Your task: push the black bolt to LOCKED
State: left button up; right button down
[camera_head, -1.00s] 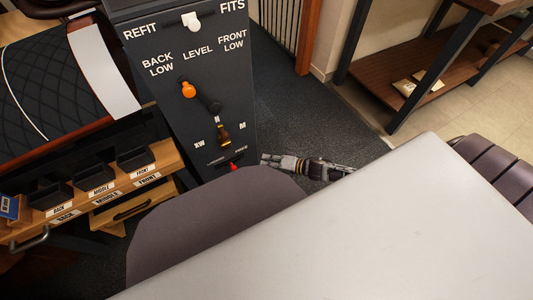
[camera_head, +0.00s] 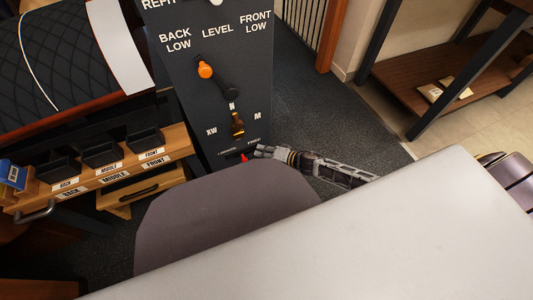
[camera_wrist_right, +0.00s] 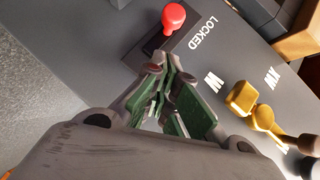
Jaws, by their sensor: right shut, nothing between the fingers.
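The bolt's red knob (camera_head: 244,157) shows low on the dark panel (camera_head: 190,110), partly hidden by the purple-grey rounded shape in front. In the right wrist view the red knob (camera_wrist_right: 173,17) stands at a black slot plate (camera_wrist_right: 156,42), beside the word LOCKED (camera_wrist_right: 203,34). The bolt's black part is hard to tell from the plate. My right gripper (camera_head: 259,151) is shut and empty, just right of the knob in the head view. In the wrist view its fingertips (camera_wrist_right: 168,66) are close to the plate and appear apart from the knob. My left gripper is not in view.
An orange-tipped lever (camera_head: 205,70) and a brass pointer (camera_head: 237,124) sit higher on the panel. A wooden shelf with black bins (camera_head: 100,155) stands left. A purple-grey rounded shape (camera_head: 220,215) and a pale surface (camera_head: 350,240) fill the foreground. Open floor (camera_head: 330,120) lies right.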

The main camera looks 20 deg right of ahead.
aim_at(237, 155)
jog(key=shift+a+f+b, duration=0.4)
jog(key=shift+a+b, duration=0.05)
jog(key=shift+a, duration=0.35)
jog(key=shift+a+f+b, duration=0.4)
jog(key=shift+a+b, duration=0.05)
jog(key=shift+a, duration=0.3)
jog(key=shift+a, duration=0.15)
jog(key=shift+a+r+p, duration=0.1)
jog(key=shift+a+p, duration=0.3)
jog(key=shift+p, duration=0.3)
jog(key=shift+a+p, duration=1.05)
jog(key=shift+a, duration=0.2)
jog(key=shift+s+a+p, duration=0.1)
jog(key=shift+a+p, duration=0.35)
jog(key=shift+a, duration=0.3)
